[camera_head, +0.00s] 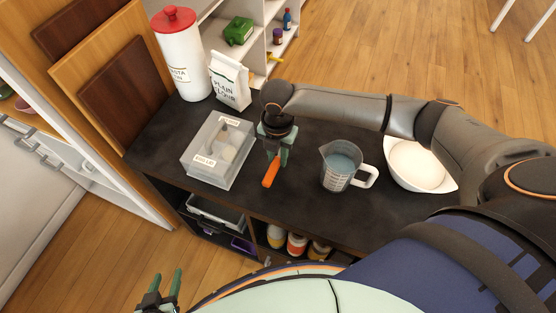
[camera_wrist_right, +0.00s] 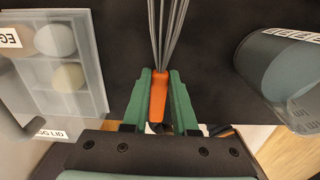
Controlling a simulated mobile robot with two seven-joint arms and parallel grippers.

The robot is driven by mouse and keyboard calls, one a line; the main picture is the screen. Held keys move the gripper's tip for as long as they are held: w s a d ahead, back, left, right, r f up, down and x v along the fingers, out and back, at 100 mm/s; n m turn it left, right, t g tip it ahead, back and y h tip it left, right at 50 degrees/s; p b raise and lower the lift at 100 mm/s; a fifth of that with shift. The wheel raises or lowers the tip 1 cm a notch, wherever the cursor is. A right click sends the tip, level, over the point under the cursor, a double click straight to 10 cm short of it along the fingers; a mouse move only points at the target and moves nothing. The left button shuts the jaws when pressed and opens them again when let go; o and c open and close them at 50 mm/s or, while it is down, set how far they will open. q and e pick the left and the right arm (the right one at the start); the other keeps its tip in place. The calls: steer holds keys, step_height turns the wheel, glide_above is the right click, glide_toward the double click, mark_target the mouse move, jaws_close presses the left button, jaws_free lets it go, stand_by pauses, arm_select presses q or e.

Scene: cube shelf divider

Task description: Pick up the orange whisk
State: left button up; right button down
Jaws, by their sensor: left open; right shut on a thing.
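The orange whisk (camera_head: 271,171) has an orange handle; in the right wrist view its handle (camera_wrist_right: 158,96) sits between the green fingers of my right gripper (camera_wrist_right: 160,88), with grey wires pointing away at the top. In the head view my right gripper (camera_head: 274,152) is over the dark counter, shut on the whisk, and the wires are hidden. I cannot tell whether the whisk touches the counter. My left gripper (camera_head: 164,284) is open and empty at the lower left, away from the counter.
A clear egg box (camera_head: 196,178) stands left of the whisk and a measuring jug (camera_head: 340,168) right of it. A white bowl (camera_head: 418,166) is further right. A flour bag (camera_head: 229,82) and a red-lidded jar (camera_head: 183,62) stand behind. Bare counter (camera_head: 305,150) lies between gripper and jug.

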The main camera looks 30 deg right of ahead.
steer(key=s+a+r, duration=0.3)
steer(key=s+r, duration=0.6)
steer(key=s, duration=0.4)
steer(key=shift+s+r+p, duration=0.35)
steer(key=shift+p, duration=0.1)
steer(key=c, duration=1.3)
jaws_free()
jaws_close()
steer(key=shift+w, duration=0.1)
